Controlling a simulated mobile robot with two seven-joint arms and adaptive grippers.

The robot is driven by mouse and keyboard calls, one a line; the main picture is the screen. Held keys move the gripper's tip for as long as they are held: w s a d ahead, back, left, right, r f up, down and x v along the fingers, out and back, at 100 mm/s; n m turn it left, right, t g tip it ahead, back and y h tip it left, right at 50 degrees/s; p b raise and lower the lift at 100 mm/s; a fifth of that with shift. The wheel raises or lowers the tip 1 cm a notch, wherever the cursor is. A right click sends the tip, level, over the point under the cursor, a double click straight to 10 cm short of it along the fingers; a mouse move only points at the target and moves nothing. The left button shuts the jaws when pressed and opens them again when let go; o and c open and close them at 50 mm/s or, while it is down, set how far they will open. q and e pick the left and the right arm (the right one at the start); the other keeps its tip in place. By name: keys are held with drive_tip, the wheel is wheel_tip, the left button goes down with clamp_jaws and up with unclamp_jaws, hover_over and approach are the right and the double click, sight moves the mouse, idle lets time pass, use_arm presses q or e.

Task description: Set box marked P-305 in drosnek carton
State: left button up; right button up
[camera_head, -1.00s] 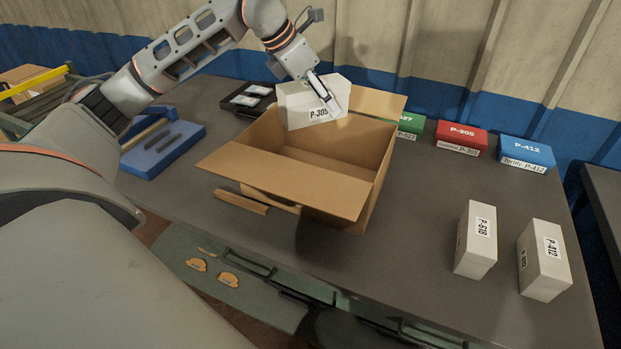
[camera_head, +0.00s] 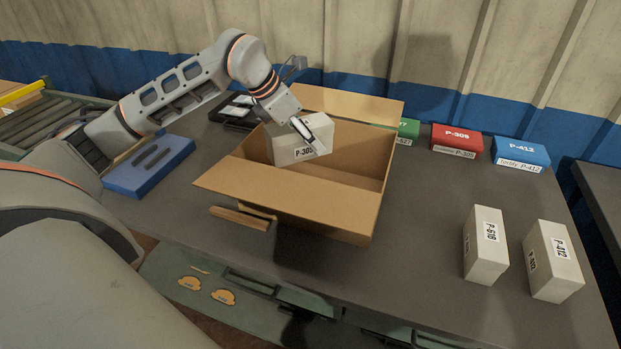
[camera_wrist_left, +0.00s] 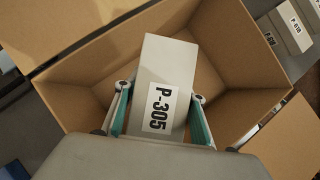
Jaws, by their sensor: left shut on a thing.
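The white box marked P-305 (camera_head: 285,146) is held by my left gripper (camera_head: 313,134), whose fingers are shut on its sides. In the left wrist view the box (camera_wrist_left: 168,75) sits between the two teal finger pads of the gripper (camera_wrist_left: 160,120), its label facing the camera. The open brown carton (camera_head: 365,200) stands on the table with flaps spread. The box is tilted and partly inside the carton's opening, toward its back left. I cannot tell whether it touches the carton floor. No name shows on the carton. My right gripper is not in view.
White boxes P-618 (camera_head: 485,245) and P-412 (camera_head: 552,262) stand at the right. Green (camera_head: 408,130), red (camera_head: 458,141) and blue (camera_head: 520,153) boxes sit along the back. A blue tray (camera_head: 150,167) and a black tray (camera_head: 236,112) lie left of the carton.

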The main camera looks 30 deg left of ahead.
sight(284, 149)
use_arm(q)
wheel_tip(284, 149, down, 12)
drive_tip(key=shift+r+b, duration=0.25)
drive_tip(key=shift+b, duration=0.05)
drive_tip(key=shift+f, duration=0.1)
drive_tip(key=o, duration=1.4)
drive_tip(key=shift+o, duration=0.2)
drive_tip(key=v, duration=1.2)
